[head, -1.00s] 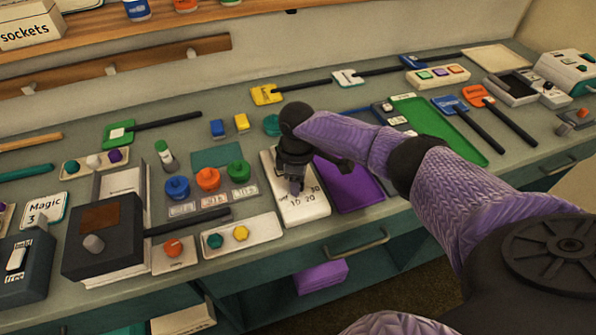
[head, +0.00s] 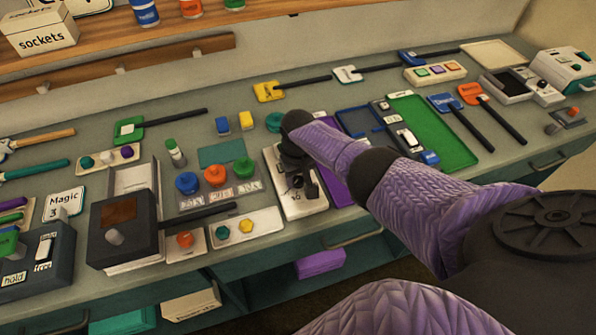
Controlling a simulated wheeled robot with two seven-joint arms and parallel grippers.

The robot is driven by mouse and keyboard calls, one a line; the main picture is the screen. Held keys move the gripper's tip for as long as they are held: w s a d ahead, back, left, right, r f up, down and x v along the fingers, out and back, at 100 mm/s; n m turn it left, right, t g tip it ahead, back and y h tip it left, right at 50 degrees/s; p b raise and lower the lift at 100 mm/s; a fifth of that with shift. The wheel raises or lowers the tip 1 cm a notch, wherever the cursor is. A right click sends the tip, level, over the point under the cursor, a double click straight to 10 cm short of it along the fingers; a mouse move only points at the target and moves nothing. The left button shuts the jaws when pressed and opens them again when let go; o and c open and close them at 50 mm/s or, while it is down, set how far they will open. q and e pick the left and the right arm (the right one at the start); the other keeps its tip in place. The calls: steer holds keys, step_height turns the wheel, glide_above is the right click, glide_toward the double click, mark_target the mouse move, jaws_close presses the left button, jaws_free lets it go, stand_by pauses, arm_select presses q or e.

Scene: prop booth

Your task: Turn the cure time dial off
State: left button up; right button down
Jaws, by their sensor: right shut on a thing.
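The cure time dial's white panel (head: 304,209) lies on the bench near its front edge, with dark numbers printed on its face. My right gripper (head: 298,184) reaches down onto the panel from above, its arm coming in from the right. It is shut on the dial's knob, which the fingers and wrist hide almost fully. The knob's pointer and exact setting cannot be read. My left gripper is not in view.
Blue, orange and green knobs (head: 214,175) stand just left of the panel. A plate with a teal and a yellow knob (head: 247,239) lies at the front left. A purple tray (head: 337,186) is close on the right, partly behind my arm.

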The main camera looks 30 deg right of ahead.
steer(key=m, duration=0.2)
steer(key=shift+r+m+p, duration=0.1)
steer(key=shift+m+p, duration=0.2)
steer(key=shift+m, duration=1.1)
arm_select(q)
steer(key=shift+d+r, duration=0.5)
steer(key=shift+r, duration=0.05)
arm_select(e)
steer(key=shift+m, duration=0.3)
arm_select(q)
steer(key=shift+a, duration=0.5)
arm_select(e)
steer(key=shift+w, duration=0.1)
steer(key=c, duration=0.5)
jaws_free()
steer(key=shift+c, duration=0.2)
steer(key=shift+o, duration=1.3)
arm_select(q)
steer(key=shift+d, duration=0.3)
